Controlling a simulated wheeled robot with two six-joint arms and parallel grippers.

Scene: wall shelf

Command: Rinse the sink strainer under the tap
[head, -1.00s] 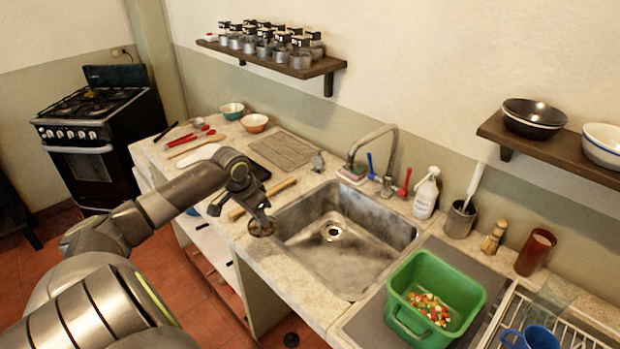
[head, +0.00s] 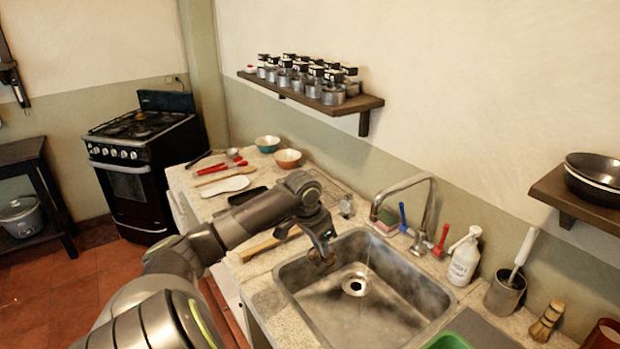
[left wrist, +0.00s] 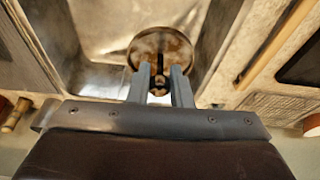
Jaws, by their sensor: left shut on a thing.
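The sink strainer is a round, brownish metal disc in the left wrist view (left wrist: 160,40). My left gripper (left wrist: 160,86) is shut on its central knob. In the head view the strainer (head: 322,261) hangs small and dark under my left gripper (head: 321,252), over the left part of the steel sink (head: 330,306). The tap (head: 431,200) arches over the back of the sink, with a blue lever (head: 403,216) and a red lever (head: 442,240) at its base. A faint thin line, seemingly water, falls below the spout, right of the strainer. My right gripper is out of view.
A white spray bottle (head: 464,258), a brush holder (head: 504,294) and a small brush (head: 546,322) stand right of the sink. A sponge (head: 386,220) lies left of the tap. The basin's right side is clear.

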